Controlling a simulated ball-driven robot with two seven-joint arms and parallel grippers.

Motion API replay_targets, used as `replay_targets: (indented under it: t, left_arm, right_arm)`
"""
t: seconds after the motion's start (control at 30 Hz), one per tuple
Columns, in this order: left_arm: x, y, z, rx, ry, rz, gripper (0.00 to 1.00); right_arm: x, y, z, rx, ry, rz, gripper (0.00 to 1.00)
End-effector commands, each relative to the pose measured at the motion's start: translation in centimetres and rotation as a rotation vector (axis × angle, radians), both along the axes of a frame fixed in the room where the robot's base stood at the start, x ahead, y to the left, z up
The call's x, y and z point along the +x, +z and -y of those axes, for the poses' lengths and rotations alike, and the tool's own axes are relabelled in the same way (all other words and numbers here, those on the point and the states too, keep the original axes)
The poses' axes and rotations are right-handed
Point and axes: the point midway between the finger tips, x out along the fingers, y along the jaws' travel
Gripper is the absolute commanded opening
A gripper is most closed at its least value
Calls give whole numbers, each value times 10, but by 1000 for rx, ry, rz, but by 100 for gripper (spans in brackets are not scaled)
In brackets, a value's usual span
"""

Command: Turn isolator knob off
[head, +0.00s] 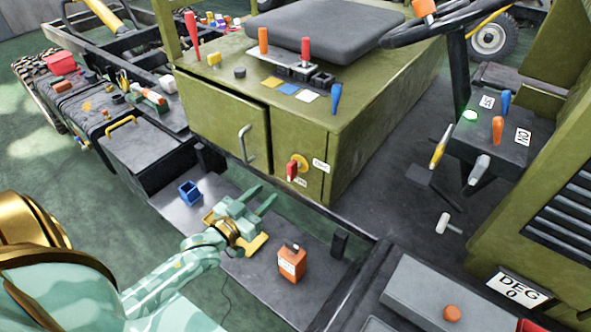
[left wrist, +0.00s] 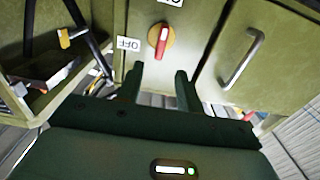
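The isolator knob (head: 293,170) is a red handle on a yellow disc, on the front of the olive cabinet. It also shows in the left wrist view (left wrist: 163,42), with its handle about upright in the picture, in line with the partly cut-off label (left wrist: 172,2) above it. An OFF label (left wrist: 129,43) sits to its left there. In the head view one label (head: 320,165) is right of the knob and another is below. My left gripper (head: 267,196) is open and empty, below and left of the knob, apart from it. My right gripper is out of view.
A cabinet door with a grey handle (head: 246,143) is left of the knob. Below, a dark shelf (head: 238,277) holds a blue open box (head: 190,193) and an orange block (head: 292,263). Levers and a black seat (head: 322,35) are on top of the cabinet.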

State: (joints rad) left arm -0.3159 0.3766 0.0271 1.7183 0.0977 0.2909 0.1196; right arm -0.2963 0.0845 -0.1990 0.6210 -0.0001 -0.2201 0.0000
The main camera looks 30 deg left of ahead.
Motion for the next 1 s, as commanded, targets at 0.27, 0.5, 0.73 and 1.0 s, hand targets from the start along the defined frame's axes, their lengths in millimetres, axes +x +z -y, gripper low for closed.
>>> replay_targets:
  t: [0.27,0.5,0.73,1.0]
  left_arm:
    - [73,-2,6,1,0,-1,36]
    - [111,-3,9,0,0,-3,36]
    - [121,-1,10,1,-1,-4,36]
    - [121,-1,10,0,-1,-4,11]
  right_arm:
    - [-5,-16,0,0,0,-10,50]
    - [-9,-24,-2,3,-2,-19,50]
    - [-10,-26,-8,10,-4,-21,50]
    - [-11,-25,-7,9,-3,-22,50]
